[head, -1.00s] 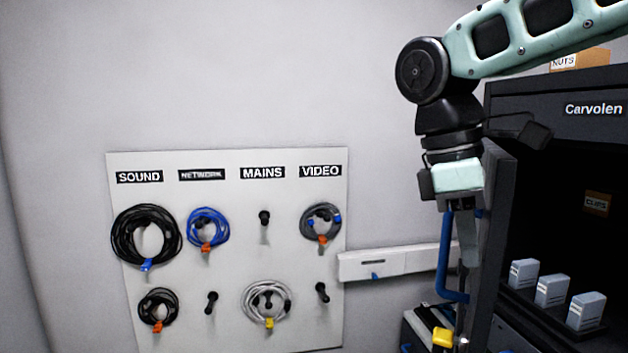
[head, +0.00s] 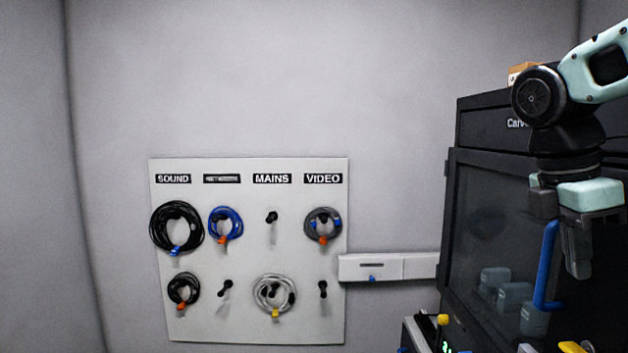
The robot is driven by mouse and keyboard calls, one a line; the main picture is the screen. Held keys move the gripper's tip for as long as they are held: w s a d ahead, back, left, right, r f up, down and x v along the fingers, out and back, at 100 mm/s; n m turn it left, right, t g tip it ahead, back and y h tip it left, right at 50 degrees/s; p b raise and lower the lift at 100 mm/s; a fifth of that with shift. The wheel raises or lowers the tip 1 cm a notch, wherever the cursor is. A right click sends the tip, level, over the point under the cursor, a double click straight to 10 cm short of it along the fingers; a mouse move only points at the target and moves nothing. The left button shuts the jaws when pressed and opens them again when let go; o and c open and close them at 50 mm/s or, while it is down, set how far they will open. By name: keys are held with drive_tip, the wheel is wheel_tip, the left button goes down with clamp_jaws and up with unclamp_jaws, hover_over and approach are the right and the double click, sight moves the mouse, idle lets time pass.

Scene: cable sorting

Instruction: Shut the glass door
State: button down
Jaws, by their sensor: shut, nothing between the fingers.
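The blue door handle (head: 547,265) stands upright on the door. My gripper (head: 580,268) points down just right of the handle, its fingers shut and empty. I cannot tell whether it touches the handle or the door.
A white pegboard (head: 210,255) with coiled cables hangs on the wall at left. A white wall trunking (head: 405,266) runs between it and the cabinet. A cardboard box (head: 522,70) rests on top of the cabinet. The left side is clear.

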drive_tip(key=shift+d, duration=0.3)
drive_tip(key=shift+a, duration=0.1)
idle(0.4)
